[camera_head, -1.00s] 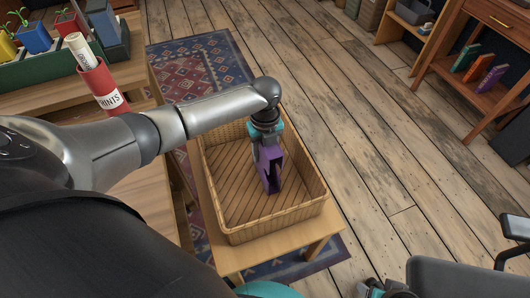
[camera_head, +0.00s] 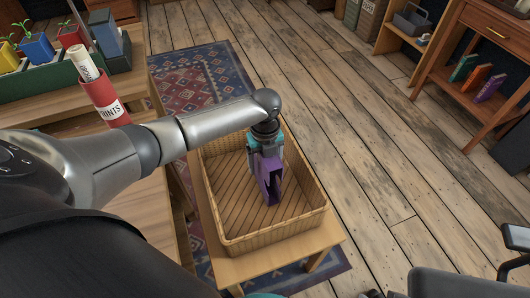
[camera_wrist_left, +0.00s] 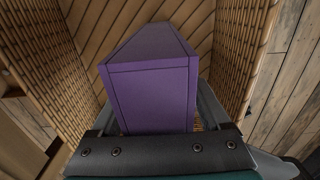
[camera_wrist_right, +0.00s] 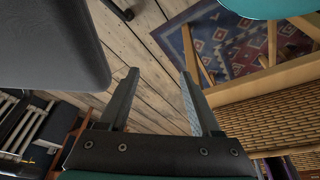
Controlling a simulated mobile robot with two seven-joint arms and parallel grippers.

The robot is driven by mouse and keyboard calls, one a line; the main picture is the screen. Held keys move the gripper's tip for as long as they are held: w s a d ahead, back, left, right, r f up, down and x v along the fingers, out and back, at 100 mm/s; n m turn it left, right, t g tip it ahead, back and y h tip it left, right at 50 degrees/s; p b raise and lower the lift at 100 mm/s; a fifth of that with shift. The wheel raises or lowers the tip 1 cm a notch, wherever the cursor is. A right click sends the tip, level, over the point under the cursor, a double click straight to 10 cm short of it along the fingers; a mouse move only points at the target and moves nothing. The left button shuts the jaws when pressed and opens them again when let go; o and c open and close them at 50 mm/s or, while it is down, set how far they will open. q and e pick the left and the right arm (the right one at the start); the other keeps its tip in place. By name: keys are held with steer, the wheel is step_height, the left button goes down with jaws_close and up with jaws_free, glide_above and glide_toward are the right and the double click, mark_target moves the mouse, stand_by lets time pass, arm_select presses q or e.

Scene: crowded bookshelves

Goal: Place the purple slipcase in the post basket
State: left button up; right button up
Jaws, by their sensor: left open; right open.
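The purple slipcase (camera_head: 270,178) stands upright inside the wicker post basket (camera_head: 226,243) in the head view. In the left wrist view the slipcase (camera_wrist_left: 151,85) sits between the finger pads, with the basket's slatted floor and woven walls (camera_wrist_left: 60,80) around it. My left gripper (camera_head: 266,160) points down into the basket, its fingers open on either side of the slipcase. Whether the slipcase's lower edge rests on the basket floor is hard to tell. My right gripper (camera_wrist_right: 155,95) is open and empty, beside the basket, whose outer wall (camera_wrist_right: 270,120) shows at right.
The basket stands on a low wooden table (camera_head: 262,264). A red prints tube (camera_head: 103,97) and a planter tray (camera_head: 45,68) stand on the bench at left. A shelf with books (camera_head: 475,80) is at far right. A dark chair (camera_head: 450,283) is at bottom right.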

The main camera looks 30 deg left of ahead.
arm_select(q)
step_height(320, 180, up, 9)
steer(key=p, duration=0.4)
steer(key=shift+r, duration=0.15)
steer(key=shift+r+p, duration=0.8)
steer(key=shift+r, duration=0.6)
arm_select(e)
steer(key=s+d+f, duration=0.1)
steer(key=s+f, duration=0.1)
steer(key=f, duration=0.3)
steer(key=s+d+f+g, duration=0.1)
steer(key=s+f, duration=0.2)
steer(key=f, duration=0.3)
steer(key=shift+s+d, duration=0.15)
steer(key=shift+d, duration=0.1)
